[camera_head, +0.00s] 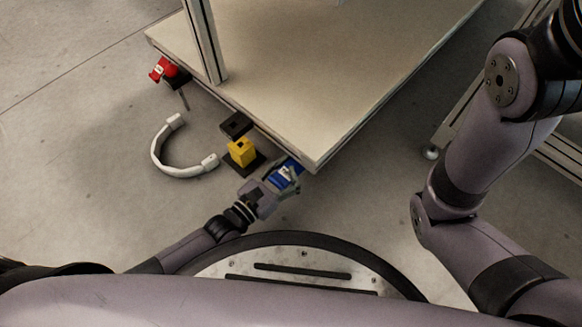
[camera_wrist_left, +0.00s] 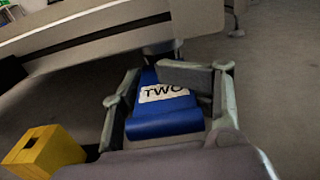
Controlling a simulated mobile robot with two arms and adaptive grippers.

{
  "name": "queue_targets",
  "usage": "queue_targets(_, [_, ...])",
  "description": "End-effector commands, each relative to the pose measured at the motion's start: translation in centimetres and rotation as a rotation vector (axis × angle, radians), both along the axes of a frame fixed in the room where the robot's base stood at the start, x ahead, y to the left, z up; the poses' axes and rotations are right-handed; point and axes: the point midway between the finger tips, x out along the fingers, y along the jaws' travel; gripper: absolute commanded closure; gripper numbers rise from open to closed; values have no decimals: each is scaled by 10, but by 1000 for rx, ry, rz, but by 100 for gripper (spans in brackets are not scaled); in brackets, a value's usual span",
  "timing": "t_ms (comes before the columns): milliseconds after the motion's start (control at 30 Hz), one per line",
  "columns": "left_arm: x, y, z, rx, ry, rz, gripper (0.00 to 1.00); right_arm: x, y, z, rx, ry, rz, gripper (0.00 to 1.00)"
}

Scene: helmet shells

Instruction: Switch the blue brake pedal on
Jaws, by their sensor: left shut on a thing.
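The blue brake pedal (camera_head: 285,174) is at the near corner of the cart, low by the floor. It also shows in the left wrist view (camera_wrist_left: 165,115), with a white label reading "TWO". My left gripper (camera_head: 284,182) is at the pedal, its fingers on either side of it in the left wrist view (camera_wrist_left: 168,92). The gripper is shut on the pedal. Part of the pedal and its mount is hidden by the fingers. My right arm is on the right in the head view, but its gripper is out of view.
The cart's flat platform (camera_head: 330,70) overhangs the pedal. A yellow block (camera_head: 242,151) stands left of my left gripper, and shows in the wrist view. A white curved handle (camera_head: 163,160) and a red pedal (camera_head: 163,69) are farther left. Open floor (camera_head: 90,180) lies left.

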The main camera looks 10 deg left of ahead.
Motion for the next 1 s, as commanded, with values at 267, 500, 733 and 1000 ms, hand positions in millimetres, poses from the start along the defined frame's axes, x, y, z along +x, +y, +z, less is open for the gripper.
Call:
queue_targets(267, [-3,-8,-6,-54,-68,-13,100,0,0,-16,1,0,0,30])
queue_targets(500, [-2,-9,-5,-133,-174,-9,100,1,0,-17,0,2,0,30])
queue_targets(733, [-3,-9,-6,-153,-202,-13,100,1,0,-17,0,2,0,30])
queue_targets(1000, [-4,-9,-6,-154,-201,-15,60,0,0,-17,0,1,1,30])
